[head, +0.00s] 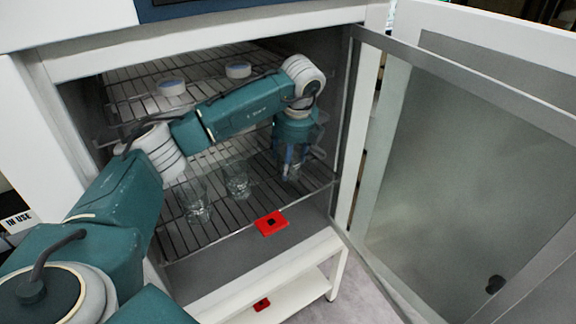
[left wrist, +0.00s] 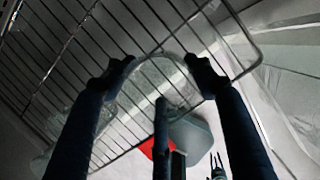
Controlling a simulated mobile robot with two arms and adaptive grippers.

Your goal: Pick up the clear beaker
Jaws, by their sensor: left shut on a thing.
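The clear beaker (head: 290,172) stands at the right of the lower wire rack, mostly hidden by my left gripper (head: 291,160). My left gripper points down from above and is shut on it. A small dark pronged shape (left wrist: 217,167) at the bottom of that view seems to be my right gripper. Its opening is unclear.
Two more clear glass vessels stand on the lower wire rack (head: 180,232), one at left (head: 197,203) and one in the middle (head: 236,180). The chamber door (head: 470,170) stands open at right.

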